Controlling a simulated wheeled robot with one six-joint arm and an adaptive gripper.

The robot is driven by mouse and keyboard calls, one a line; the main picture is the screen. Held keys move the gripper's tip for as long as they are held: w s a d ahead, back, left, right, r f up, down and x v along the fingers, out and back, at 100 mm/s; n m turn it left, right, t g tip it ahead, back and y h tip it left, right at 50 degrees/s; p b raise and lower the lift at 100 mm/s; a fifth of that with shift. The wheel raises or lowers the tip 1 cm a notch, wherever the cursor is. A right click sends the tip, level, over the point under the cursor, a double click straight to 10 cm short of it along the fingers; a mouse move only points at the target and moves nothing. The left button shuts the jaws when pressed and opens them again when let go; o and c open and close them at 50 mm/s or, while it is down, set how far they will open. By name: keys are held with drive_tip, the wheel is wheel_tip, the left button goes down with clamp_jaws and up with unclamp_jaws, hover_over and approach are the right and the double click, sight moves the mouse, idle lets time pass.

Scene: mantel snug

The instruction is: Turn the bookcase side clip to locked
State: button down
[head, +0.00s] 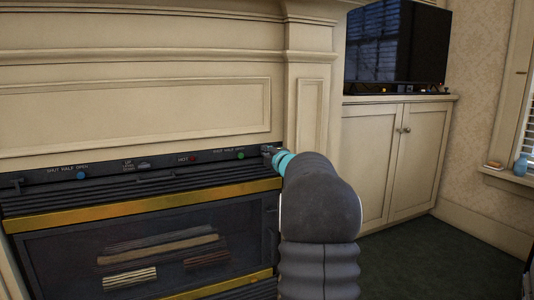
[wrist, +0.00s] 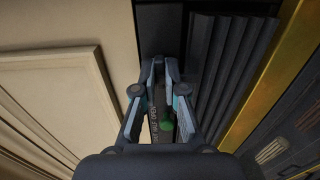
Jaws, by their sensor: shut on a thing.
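I see no bookcase and no clip that I can name as its side clip. A dark control strip (head: 120,167) runs along the top of a fireplace insert. My gripper (wrist: 163,66) is at the strip's right end, just past a green button (head: 241,155). Its fingers are close together on a small dark part there, mostly hidden between the tips. In the wrist view the green button (wrist: 167,125) shows between the fingers, nearer the palm, beside small lettering. My arm hides what lies right of the strip's end in the head view.
The strip also has a blue button (head: 81,176), a red button (head: 194,159) and a small lever (head: 17,183) at its left. Below are dark louvres, a brass bar (head: 140,211) and a glass front with logs. A cream cabinet (head: 380,165) with a screen (head: 397,45) stands at right.

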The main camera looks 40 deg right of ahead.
drive_tip(key=shift+f, duration=0.1)
drive_tip(key=c, duration=1.2)
unclamp_jaws()
drive_tip(key=shift+c, duration=0.2)
drive_tip(key=v, duration=0.8)
drive_tip(key=shift+d, duration=0.1)
